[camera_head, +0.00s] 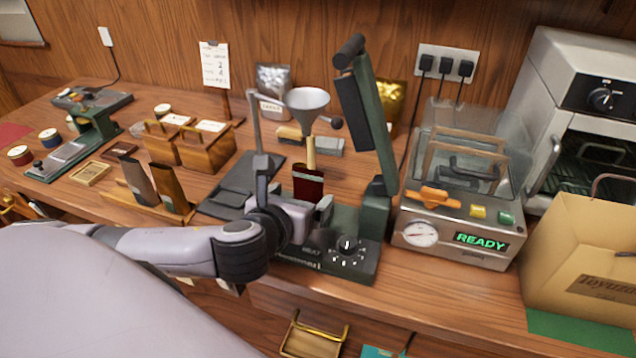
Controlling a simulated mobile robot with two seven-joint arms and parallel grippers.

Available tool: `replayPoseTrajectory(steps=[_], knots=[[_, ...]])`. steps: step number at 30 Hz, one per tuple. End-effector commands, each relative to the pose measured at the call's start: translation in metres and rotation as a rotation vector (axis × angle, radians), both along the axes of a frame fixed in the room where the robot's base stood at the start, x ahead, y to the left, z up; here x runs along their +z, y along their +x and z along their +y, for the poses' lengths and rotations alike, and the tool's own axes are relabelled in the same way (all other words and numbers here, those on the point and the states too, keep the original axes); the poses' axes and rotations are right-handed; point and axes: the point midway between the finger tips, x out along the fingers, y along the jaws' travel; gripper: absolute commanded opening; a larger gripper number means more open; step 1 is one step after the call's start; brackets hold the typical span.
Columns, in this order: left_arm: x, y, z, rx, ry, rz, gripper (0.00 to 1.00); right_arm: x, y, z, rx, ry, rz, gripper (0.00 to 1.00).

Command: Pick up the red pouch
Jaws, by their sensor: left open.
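The red pouch (308,184) stands upright under a metal funnel (307,101), at the green machine with a dial (349,247). It is dark red with a pale band near its top, and its lower part is hidden by my gripper. My left gripper (293,190) comes in from the left, just in front of the pouch. It is open, with one finger to the left of the pouch and the other by its lower right. I cannot tell whether a finger touches it. My right gripper is out of view.
The machine's raised green arm (362,115) stands right of the pouch. A steel machine reading READY (455,262) and a paper bag (583,255) are farther right. Brown pouches (171,187) stand in a wooden rack on the left. The counter's front edge is close.

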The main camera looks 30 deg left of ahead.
Motion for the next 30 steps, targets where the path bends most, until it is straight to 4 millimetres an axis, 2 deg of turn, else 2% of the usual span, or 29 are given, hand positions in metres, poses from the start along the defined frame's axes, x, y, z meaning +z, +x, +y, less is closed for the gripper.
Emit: replayPoseTrajectory(steps=[4,13,22,30], knots=[[-0.001,0.003,0.001,0.000,0.007,0.000,0.94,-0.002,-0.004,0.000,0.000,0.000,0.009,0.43],[-0.010,0.024,0.007,0.000,0.005,0.000,0.94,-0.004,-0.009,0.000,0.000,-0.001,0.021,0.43],[-0.024,0.056,0.015,0.000,0.005,0.000,0.94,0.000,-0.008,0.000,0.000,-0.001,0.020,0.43],[-0.028,0.064,0.017,-0.002,0.004,0.000,0.94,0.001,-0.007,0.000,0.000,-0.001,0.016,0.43]])
